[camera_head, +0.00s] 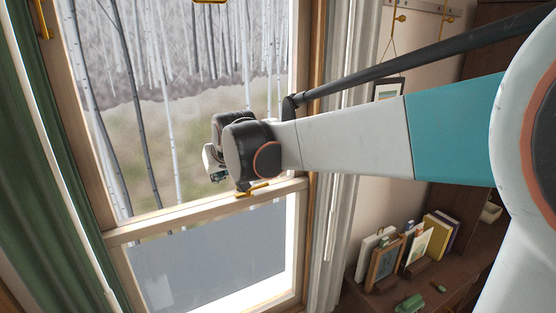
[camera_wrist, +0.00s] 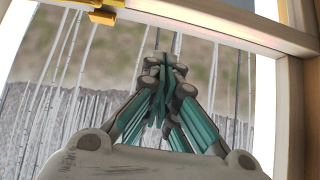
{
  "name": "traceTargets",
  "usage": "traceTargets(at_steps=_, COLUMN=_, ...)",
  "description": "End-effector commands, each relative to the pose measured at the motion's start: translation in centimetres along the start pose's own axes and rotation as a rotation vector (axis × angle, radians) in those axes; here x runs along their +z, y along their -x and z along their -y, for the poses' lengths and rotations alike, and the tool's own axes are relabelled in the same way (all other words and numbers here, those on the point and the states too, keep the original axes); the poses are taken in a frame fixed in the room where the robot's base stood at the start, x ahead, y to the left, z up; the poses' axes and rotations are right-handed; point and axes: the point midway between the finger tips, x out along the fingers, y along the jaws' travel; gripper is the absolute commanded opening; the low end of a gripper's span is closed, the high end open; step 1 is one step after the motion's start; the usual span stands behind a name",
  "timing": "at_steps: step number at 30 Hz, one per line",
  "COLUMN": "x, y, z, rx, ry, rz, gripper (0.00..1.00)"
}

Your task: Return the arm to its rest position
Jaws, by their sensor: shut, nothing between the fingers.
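My arm reaches from the right across the head view, in front of a tall wooden-framed window (camera_head: 150,232). My gripper (camera_wrist: 163,62) shows in the wrist view with its dark and teal fingers together and nothing between them. In the head view the wrist hides most of the gripper. It is by the window, just above the middle rail. A yellow handle (camera_head: 256,188) on that rail lies just below my wrist in the head view. It also shows at the top left of the wrist view (camera_wrist: 103,14), apart from the fingertips.
A green curtain (camera_head: 35,170) hangs at the left and a pale curtain (camera_head: 329,220) right of the window. At lower right, a dark wooden cabinet (camera_head: 462,272) holds books (camera_head: 441,228), a framed picture (camera_head: 385,264) and a small green object (camera_head: 410,303).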

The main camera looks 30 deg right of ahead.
Motion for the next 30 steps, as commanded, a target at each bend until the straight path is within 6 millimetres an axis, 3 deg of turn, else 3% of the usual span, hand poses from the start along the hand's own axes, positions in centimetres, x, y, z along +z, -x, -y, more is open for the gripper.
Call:
traceTargets(at_steps=5, x=1.9, y=0.8, z=0.0, rx=0.0, ry=0.0, rz=0.006, gripper=0.0)
traceTargets(at_steps=8, x=5.3, y=1.1, z=0.0, rx=0.0, ry=0.0, rz=0.019, gripper=0.0)
traceTargets(at_steps=17, x=20.4, y=2.0, z=-0.1, rx=0.0, ry=0.0, rz=0.079, gripper=0.0)
traceTargets(at_steps=24, x=33.2, y=1.2, z=-0.1, rx=0.0, ry=0.0, rz=0.127, gripper=0.0)
traceTargets(at_steps=27, x=37.9, y=0.7, z=-0.1, rx=0.0, ry=0.0, rz=0.145, gripper=0.0)
traceTargets(at_steps=30, x=41.3, y=0.2, z=-0.1, rx=0.0, ry=0.0, rz=0.158, gripper=0.0)
